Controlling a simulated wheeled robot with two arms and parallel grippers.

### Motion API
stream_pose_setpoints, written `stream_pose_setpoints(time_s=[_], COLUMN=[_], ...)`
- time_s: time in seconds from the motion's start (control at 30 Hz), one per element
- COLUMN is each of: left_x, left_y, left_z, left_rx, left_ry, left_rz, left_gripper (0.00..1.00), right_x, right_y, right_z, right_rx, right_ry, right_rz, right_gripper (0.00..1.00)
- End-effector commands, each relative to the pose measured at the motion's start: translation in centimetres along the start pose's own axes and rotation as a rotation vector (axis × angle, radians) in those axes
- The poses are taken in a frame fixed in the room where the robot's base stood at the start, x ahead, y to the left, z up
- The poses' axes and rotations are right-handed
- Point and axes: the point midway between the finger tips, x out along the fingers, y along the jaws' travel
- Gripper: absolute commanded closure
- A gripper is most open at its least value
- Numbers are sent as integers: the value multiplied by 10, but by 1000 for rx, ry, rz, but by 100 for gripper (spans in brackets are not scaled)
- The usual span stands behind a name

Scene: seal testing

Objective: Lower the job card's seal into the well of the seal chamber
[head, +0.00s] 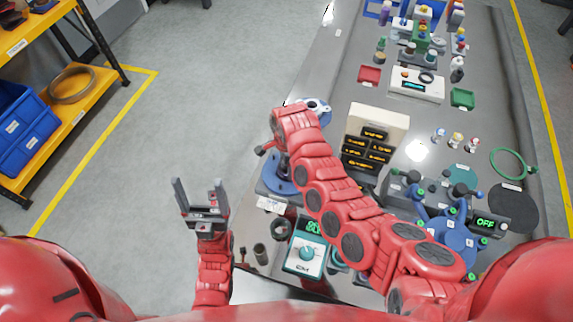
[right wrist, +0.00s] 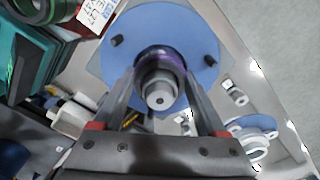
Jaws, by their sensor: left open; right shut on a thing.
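My right gripper (right wrist: 160,84) is shut on a grey stepped round piece (right wrist: 160,88) with a dark purple ring (right wrist: 160,54) around it, apparently the seal. In the right wrist view they are over a round blue plate (right wrist: 190,22) with small black posts, apparently part of the seal chamber. The held piece covers the plate's middle, so the well and any contact are hidden. In the head view the blue plate (head: 283,187) shows beside my right forearm, which hides most of that gripper. My left gripper (head: 202,196) is open and empty, left of the bench.
A teal meter (head: 305,254) stands in front of the chamber. A cream board (head: 393,117) with black label plates stands right of it. A blue clamp fixture (head: 447,242) with an OFF display (head: 486,223) is at the right. A white printed label (head: 272,205) lies by the chamber.

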Motion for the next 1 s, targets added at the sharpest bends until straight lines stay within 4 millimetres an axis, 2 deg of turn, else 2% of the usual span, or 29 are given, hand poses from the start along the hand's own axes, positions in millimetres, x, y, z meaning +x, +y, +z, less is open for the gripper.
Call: stream_pose_setpoints(time_s=[0.8, 0.83, 0.93, 0.97, 1.0], left_x=[-10, -9, -9, -9, -9], left_y=[0, 0, 0, 0, 0], left_z=[2, 2, 2, 2, 2], left_rx=[0, 0, 0, 0, 0], left_ry=[0, 0, 0, 0, 0], left_rz=[0, 0, 0, 0, 0], left_gripper=[21, 21, 21, 21, 21], right_x=[10, 10, 9, 9, 9], right_y=[0, 0, 0, 0, 0], right_z=[1, 0, 0, 0, 0], right_rx=[-1, -1, -1, -1, 0], right_ry=[-1, -1, -1, -1, -1], right_rz=[-1, -1, -1, -1, 0], right_gripper=[95, 22, 4, 0, 0])
